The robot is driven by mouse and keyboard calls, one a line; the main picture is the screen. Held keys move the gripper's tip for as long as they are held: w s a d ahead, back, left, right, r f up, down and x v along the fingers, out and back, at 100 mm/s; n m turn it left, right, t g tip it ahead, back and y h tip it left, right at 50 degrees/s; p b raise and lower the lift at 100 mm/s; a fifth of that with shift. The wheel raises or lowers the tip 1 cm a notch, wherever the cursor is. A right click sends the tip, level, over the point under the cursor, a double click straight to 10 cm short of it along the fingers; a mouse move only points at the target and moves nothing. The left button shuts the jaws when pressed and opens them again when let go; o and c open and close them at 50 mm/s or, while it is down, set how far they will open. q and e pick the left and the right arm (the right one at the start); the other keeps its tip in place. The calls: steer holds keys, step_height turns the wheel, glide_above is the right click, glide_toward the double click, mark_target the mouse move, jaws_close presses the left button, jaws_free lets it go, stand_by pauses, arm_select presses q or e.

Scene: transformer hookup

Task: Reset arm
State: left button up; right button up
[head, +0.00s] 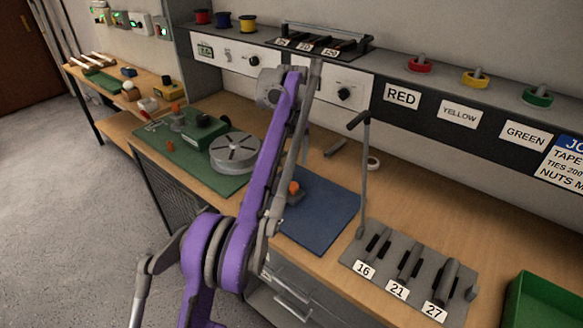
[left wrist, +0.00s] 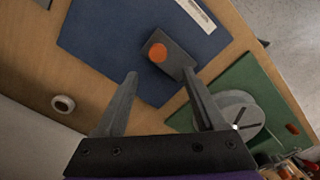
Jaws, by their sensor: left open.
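My left arm, purple and grey, rises from the bottom of the head view and reaches over the workbench. Its gripper is not clearly made out there among the grey links. In the left wrist view, my left gripper (left wrist: 161,73) is open, its two fingers apart and pointing over the blue mat (left wrist: 105,40). A grey block with an orange knob (left wrist: 158,53) shows between and beyond the fingertips. The block (head: 294,189) also shows on the blue mat (head: 320,215) in the head view, partly behind my arm. I cannot tell any contact with it. My right gripper is not in view.
A green mat (head: 168,152) with a grey round disc (head: 235,150) lies left of my arm. A green bin (head: 540,305) is at bottom right. A shelf runs behind.

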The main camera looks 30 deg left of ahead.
arm_select(q)
step_height(320, 180, up, 2)
steer(key=shift+r, duration=0.1)
stand_by(0.5)
steer(key=s+d+r+m+t+p, duration=0.25)
steer(key=s+d+m+p, duration=0.2)
steer(key=s+d, duration=0.75)
steer(key=s+d+f+m+t+p, duration=0.1)
steer(key=s+d+f+m, duration=0.1)
steer(key=s+d+f, duration=0.2)
steer(key=s+d+f+m+t+p, duration=0.1)
steer(key=s+d+f, duration=0.3)
steer(key=s+f, duration=0.5)
steer(key=s+t+p, duration=0.1)
steer(key=s, duration=0.3)
steer(key=shift+s+d+m, duration=0.15)
steer(key=shift+d+m, duration=0.2)
